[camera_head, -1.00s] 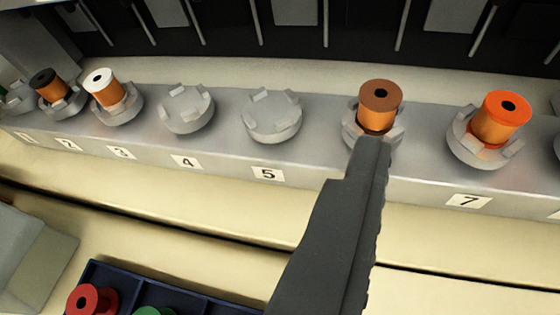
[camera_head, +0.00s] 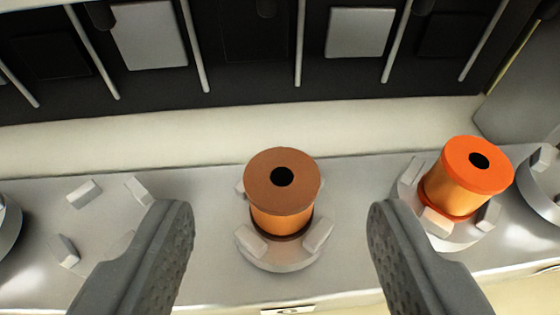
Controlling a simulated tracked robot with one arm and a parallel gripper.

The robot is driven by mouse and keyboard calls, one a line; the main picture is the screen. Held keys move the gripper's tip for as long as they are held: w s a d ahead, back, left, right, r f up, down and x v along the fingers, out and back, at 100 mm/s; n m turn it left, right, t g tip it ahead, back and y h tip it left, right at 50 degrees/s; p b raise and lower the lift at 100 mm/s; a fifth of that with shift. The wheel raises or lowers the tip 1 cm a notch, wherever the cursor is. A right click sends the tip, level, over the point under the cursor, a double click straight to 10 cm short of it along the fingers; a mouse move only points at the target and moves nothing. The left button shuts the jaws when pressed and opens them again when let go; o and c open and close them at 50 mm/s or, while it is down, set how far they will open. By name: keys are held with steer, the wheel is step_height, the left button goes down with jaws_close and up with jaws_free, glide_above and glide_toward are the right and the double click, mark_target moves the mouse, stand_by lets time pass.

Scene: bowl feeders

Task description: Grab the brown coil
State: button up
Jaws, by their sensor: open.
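The brown coil (camera_head: 282,205) stands upright in a round grey holder with raised prongs (camera_head: 278,262), near the middle of the view. It has a brown top with a dark centre hole and an orange-copper side. My gripper (camera_head: 280,225) is open, with one dark finger to the left of the coil and the other to the right. Neither finger appears to touch the coil. How far the fingertips are above or in front of it is hard to tell.
An orange coil (camera_head: 465,180) stands in a holder close to the right finger. Another pronged holder (camera_head: 100,215), empty, is behind the left finger. A dark panel with thin grey rods (camera_head: 250,50) stands at the back. A further holder (camera_head: 545,190) is at the right edge.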

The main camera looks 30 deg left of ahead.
mark_target(280, 202)
steer(key=shift+x, duration=2.65)
steer(key=shift+f, duration=0.15)
steer(key=c, duration=1)
